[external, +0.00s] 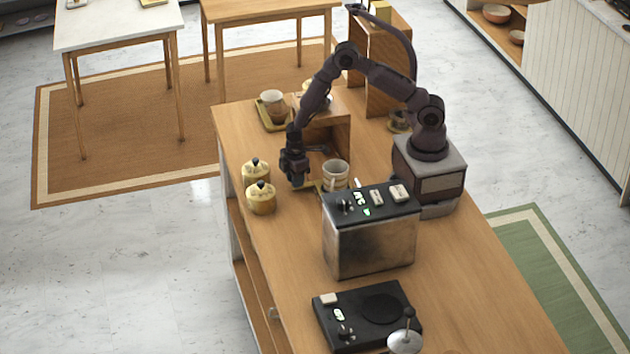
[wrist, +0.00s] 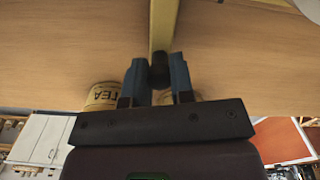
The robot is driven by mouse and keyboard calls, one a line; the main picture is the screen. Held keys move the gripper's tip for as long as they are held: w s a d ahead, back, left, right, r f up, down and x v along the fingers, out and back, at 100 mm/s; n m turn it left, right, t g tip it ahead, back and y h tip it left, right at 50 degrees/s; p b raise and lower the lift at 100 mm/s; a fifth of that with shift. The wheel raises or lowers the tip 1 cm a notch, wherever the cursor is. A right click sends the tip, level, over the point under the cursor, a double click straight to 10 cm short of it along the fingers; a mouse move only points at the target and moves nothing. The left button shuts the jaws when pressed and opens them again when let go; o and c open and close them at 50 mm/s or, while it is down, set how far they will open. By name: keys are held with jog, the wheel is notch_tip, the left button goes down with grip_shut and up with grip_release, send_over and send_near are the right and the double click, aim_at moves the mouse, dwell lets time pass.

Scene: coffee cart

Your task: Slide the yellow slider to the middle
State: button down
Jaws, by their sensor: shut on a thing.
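The yellow slider shows in the wrist view as a straight yellow bar (wrist: 163,28) with a dark knob (wrist: 158,74) at its near end. My gripper (wrist: 157,66) has its two blue-grey fingers on either side of this knob and is shut on it. In the external view my gripper (external: 296,181) points down, low over the wooden counter, left of a pale cup (external: 335,176). A small piece of yellow (external: 317,186) shows beside the fingers there. The rest of the slider is hidden by my gripper, the cup and the machine.
Two yellow canisters (external: 261,198) stand close to the left of my gripper; one, labelled TEA (wrist: 103,97), shows in the wrist view. A black-topped machine (external: 372,245) stands in front of the cup. A wooden shelf box (external: 338,136) is behind. The counter's left edge is near.

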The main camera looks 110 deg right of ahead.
jog(key=c, duration=1)
grip_release()
notch_tip(320, 180, up, 13)
jog(key=shift+r, duration=0.1)
jog(key=s+a+r+m+t, duration=0.1)
jog(key=s+a+r+t, duration=0.1)
jog(key=s+a+r, duration=0.2)
jog(key=s+a+r+m+t, duration=0.1)
jog(key=s+a+r, duration=0.4)
jog(key=s+r, duration=0.3)
jog(key=s+a+r+m+t, duration=0.1)
jog(key=s+a+r+t, duration=0.1)
jog(key=s+a+r, duration=0.2)
jog(key=shift+s+a+r+t, duration=0.15)
jog(key=shift+s+r, duration=0.35)
jog(key=shift+r, duration=0.35)
jog(key=shift+s+a+r+t, duration=0.15)
jog(key=shift+s+r, duration=0.35)
jog(key=shift+r, duration=0.35)
